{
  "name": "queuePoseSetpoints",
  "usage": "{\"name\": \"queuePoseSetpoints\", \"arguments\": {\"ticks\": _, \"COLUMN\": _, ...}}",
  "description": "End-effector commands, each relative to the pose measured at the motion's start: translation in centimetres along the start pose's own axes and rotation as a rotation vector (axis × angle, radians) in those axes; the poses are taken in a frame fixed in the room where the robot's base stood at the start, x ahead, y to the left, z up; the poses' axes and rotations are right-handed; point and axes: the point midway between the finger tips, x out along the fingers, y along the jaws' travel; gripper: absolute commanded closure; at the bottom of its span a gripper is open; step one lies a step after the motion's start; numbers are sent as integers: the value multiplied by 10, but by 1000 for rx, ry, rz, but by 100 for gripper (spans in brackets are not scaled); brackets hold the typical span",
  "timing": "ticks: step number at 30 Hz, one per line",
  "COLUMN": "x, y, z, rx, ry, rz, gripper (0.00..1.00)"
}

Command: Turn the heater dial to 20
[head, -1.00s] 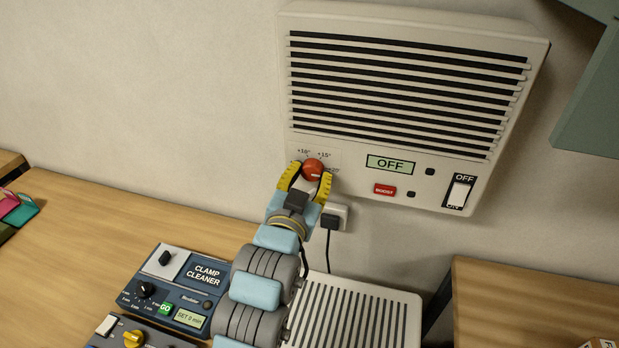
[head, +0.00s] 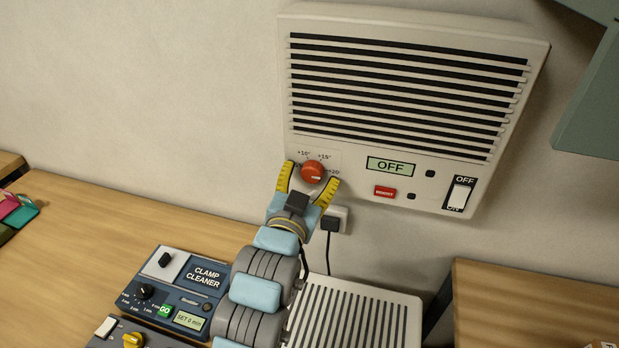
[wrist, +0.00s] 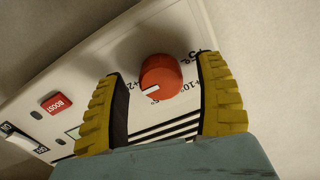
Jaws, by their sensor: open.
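The round red heater dial (head: 312,171) sits on the lower left of the heater front (head: 355,140). Labels +10°, +15° and +20° run around it. In the wrist view the dial (wrist: 160,76) has a white mark pointing left, toward a label starting "+2" that the left finger partly covers. My gripper (head: 312,176) is open, its yellow fingers on either side of the dial with gaps showing; the wrist view also shows the fingers (wrist: 162,68) apart from it. The heater display (head: 390,165) reads OFF.
A red BOOST button (head: 385,192) and a white rocker switch (head: 459,193) sit right of the dial. A plug (head: 335,217) is in the wall below. A clamp cleaner (head: 178,290) and a slatted grey unit (head: 355,310) stand beneath. The wall left of the heater is clear.

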Motion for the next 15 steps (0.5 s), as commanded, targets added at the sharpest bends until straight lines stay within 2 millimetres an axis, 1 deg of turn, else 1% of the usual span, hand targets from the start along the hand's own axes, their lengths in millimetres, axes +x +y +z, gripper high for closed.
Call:
{"name": "queuePoseSetpoints", "arguments": {"ticks": 8, "x": 0, "y": -4, "z": -18, "rx": 1, "ry": 4, "rz": 0, "gripper": 29}}
{"name": "queuePoseSetpoints", "arguments": {"ticks": 15, "x": 0, "y": -12, "z": -48, "rx": 3, "ry": 6, "rz": -2, "gripper": 29}}
